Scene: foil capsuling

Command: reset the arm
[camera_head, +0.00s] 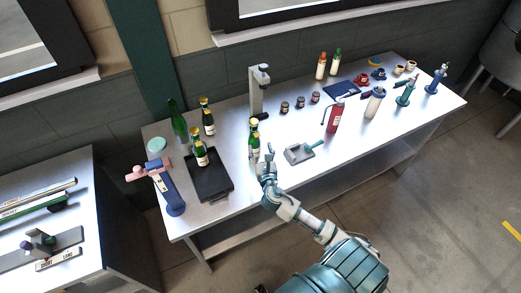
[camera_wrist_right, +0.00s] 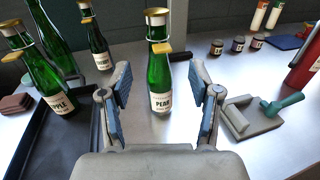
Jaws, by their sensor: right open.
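My right gripper (camera_head: 266,158) is over the front of the workbench, and its two open fingers also show in the right wrist view (camera_wrist_right: 160,88). Nothing is held between them. A green bottle labelled PEAR (camera_head: 254,142) with a gold top stands upright on the bench just beyond the fingers; in the right wrist view this bottle (camera_wrist_right: 159,75) appears between the fingertips. Whether they touch it is not clear, but a gap shows on both sides. My left gripper is in neither view.
A black tray (camera_head: 216,187) left of the gripper carries a bottle labelled APPLE (camera_wrist_right: 45,85). A grey stand (camera_head: 257,92) is behind the PEAR bottle. A grey block with a teal handle (camera_wrist_right: 255,115) lies right of the gripper, near a red extinguisher-like bottle (camera_head: 335,117).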

